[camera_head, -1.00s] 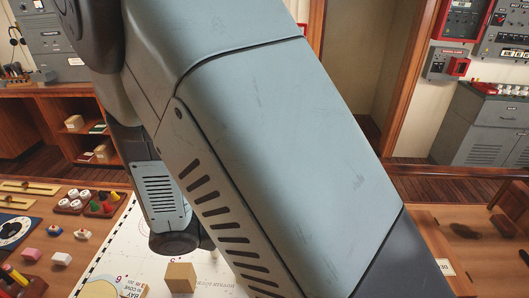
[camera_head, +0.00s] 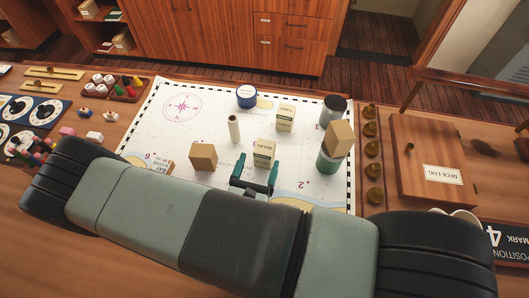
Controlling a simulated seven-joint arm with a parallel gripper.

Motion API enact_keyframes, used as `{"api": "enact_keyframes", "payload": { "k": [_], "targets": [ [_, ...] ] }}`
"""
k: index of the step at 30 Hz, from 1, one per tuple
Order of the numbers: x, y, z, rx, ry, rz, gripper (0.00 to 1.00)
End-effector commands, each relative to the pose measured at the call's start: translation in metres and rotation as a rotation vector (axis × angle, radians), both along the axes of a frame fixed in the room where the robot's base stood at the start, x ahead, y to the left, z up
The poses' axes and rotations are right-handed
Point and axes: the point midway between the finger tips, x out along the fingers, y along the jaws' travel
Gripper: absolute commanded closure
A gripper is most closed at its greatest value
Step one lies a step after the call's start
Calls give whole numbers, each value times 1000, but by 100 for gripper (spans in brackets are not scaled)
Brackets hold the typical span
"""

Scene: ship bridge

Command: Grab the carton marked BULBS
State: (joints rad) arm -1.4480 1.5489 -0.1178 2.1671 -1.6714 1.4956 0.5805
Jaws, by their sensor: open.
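Two small cream cartons with green print stand on the white chart (camera_head: 206,117). The nearer carton (camera_head: 264,149) is right by my gripper, and the farther carton (camera_head: 286,117) stands behind it, a little to the right. Their print is too small to read surely, so I cannot tell which one is marked BULBS. My gripper (camera_head: 256,169) shows two green fingers, spread apart and empty. The fingers are just on the near side of the nearer carton; whether they touch it I cannot tell. My arm hides the near part of the chart.
A plain tan block (camera_head: 203,156) and a pale cylinder (camera_head: 234,128) stand left of the cartons. A blue round tin (camera_head: 247,96) is behind. At right, a tan box (camera_head: 339,138) sits on a green can (camera_head: 328,161), near a grey can (camera_head: 333,110).

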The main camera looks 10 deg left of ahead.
Motion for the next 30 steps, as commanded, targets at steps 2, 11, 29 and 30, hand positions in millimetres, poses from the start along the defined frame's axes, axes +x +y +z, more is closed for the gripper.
{"api": "enact_keyframes", "payload": {
  "k": [2,11,29,30],
  "targets": [
    [11,-1,0,1,-1,-3,17],
    [40,-6,-2,0,-2,-4,17],
    [74,-10,-4,0,0,-3,29],
    [74,-10,-4,0,0,-3,35]
  ]
}}
